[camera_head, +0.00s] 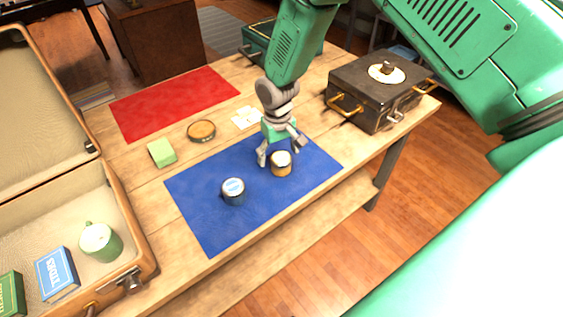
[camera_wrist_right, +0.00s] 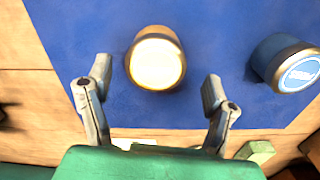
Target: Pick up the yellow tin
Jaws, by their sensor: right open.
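The yellow tin (camera_head: 281,164) stands upright on the blue mat (camera_head: 215,222), near its right part. It has a pale top and a yellow-brown side. In the right wrist view the tin (camera_wrist_right: 157,60) is just beyond and between the fingertips. My right gripper (camera_head: 279,149) is open and empty, low over the mat beside the tin; its two fingers (camera_wrist_right: 157,82) stand well apart in the wrist view. No contact with the tin shows. My left gripper is not in view.
A dark blue tin (camera_head: 233,191) stands left of the yellow tin, also on the mat; it shows in the wrist view (camera_wrist_right: 288,62). A green block (camera_head: 161,153), a round dish (camera_head: 201,130) and a black case (camera_head: 370,95) share the table. An open suitcase (camera_head: 140,262) stands left.

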